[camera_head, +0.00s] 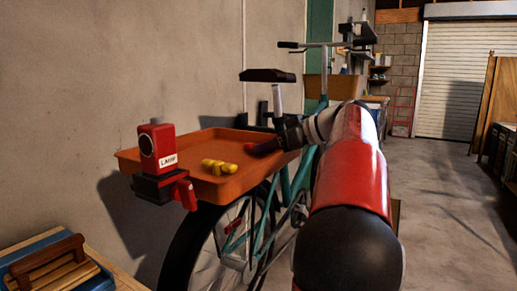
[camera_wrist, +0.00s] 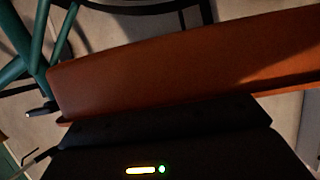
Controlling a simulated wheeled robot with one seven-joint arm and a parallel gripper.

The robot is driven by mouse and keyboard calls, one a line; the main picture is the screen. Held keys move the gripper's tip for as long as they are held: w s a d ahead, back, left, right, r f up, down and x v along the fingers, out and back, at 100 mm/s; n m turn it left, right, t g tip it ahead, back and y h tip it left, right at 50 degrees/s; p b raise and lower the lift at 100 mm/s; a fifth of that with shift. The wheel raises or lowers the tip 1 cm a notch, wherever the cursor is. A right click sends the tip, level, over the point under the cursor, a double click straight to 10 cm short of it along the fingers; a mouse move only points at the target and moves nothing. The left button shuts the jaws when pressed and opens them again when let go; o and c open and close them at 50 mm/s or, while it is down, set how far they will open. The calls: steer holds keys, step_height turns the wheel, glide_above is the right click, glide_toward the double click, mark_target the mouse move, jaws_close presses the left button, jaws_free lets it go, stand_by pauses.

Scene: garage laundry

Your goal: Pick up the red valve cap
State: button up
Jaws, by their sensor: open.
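My gripper (camera_head: 268,146) reaches from the right over the far right part of the orange tray (camera_head: 212,185). It is seen side-on and small, so the gap between its fingers is hard to make out. A small red patch (camera_head: 249,147) shows at its tip, low over the tray. It may be the red valve cap, but I cannot tell its shape or whether it touches the fingers. In the wrist view, the dark gripper body (camera_wrist: 165,140) lies close to the tray's orange wall (camera_wrist: 180,75). No cap shows there.
Yellow pieces (camera_head: 220,167) lie in the tray. A red lamp (camera_head: 157,147) with a red clamp handle (camera_head: 186,195) stands at its left edge. The tray sits over a teal bicycle (camera_head: 300,175) by the wall. Open floor (camera_head: 450,210) lies right.

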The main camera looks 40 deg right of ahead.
steer(key=shift+w, duration=0.1)
jaws_close()
stand_by(0.4)
